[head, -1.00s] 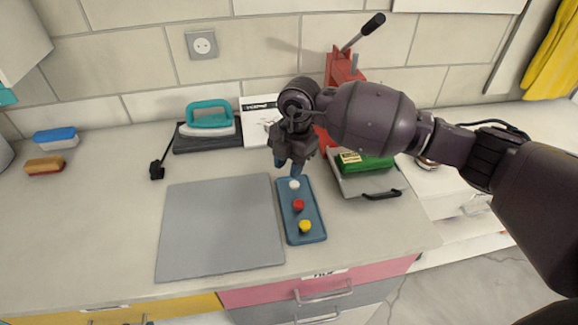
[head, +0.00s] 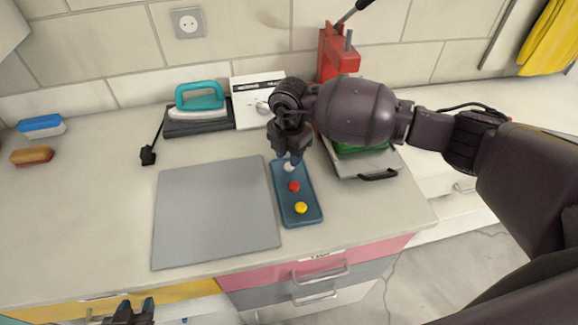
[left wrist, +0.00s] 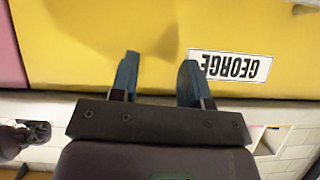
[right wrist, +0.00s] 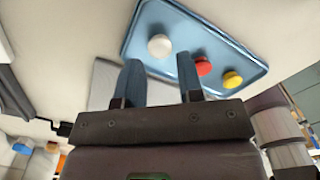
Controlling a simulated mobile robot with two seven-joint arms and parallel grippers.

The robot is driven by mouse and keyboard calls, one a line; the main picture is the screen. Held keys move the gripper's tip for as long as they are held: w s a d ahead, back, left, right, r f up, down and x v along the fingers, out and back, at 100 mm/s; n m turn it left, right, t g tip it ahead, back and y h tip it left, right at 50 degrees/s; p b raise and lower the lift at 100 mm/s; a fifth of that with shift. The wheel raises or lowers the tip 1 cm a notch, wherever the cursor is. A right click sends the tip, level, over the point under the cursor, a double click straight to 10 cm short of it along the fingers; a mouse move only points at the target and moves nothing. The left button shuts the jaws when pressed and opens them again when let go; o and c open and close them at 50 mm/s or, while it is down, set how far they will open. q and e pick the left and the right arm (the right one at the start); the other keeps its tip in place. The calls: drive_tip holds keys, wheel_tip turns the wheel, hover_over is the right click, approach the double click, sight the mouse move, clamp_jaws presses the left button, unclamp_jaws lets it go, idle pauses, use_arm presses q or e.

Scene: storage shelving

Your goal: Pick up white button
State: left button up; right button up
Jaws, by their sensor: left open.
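The white button (head: 289,167) sits at the far end of a blue tray (head: 298,222), in line with a red button (head: 294,187) and a yellow button (head: 301,208). My right gripper (head: 290,157) points down right at the white button and partly covers it. In the right wrist view the white button (right wrist: 160,47) shows ahead of the open fingers (right wrist: 159,62), roughly between them; I cannot tell whether they touch it. My left gripper (head: 133,308) is open and empty at the bottom, before the yellow drawer front (left wrist: 100,60).
A grey mat (head: 215,212) lies left of the tray. Two brushes (head: 41,125) lie far left. The left counter is mostly clear.

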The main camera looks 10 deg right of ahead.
wheel_tip(320, 180, down, 4)
drive_tip(key=shift+r, duration=0.25)
drive_tip(key=shift+c, duration=0.3)
drive_tip(key=c, duration=0.5)
drive_tip(key=shift+r, duration=0.1)
